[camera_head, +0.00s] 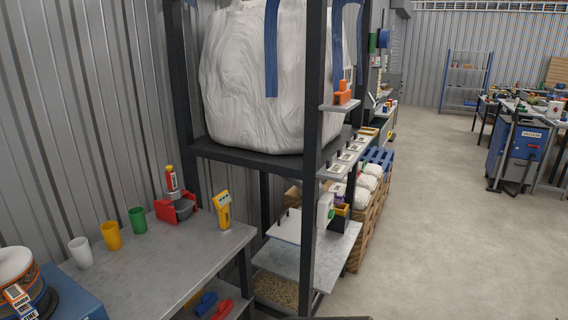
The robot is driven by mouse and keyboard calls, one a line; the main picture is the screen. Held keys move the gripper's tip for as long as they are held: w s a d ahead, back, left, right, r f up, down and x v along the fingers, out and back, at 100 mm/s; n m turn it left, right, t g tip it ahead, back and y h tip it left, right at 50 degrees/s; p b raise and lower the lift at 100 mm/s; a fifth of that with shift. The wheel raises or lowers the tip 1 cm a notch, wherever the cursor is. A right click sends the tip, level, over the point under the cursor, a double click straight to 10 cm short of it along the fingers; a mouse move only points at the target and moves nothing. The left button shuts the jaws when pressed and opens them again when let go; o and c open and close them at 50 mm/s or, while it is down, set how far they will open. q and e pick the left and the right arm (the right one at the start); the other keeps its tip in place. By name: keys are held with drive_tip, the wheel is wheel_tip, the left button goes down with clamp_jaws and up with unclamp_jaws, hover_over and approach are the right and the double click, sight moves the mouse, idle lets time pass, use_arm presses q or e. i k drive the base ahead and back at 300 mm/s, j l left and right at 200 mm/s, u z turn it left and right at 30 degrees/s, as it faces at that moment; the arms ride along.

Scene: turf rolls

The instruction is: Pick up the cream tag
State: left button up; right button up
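No tag that I can single out as the cream one shows clearly. A grey ledge (324,174) on the right side of the black rack carries several small pale cards with dark upright clips or pegs. They are too small to tell their exact colour or kind. A white tag-like piece (324,207) stands upright at the rack's front post, below that ledge. Neither of my grippers is in view. A dark edge at the bottom centre is too little to identify.
A grey bench (150,275) at left holds white, yellow and green cups (138,220), a yellow handheld device (222,210) and a red-grey machine (176,207). The black rack (313,110) holds a big white bag (255,80). Open concrete floor (440,220) lies at right.

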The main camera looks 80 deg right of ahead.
sight(350, 147)
drive_tip(key=z, duration=1.8)
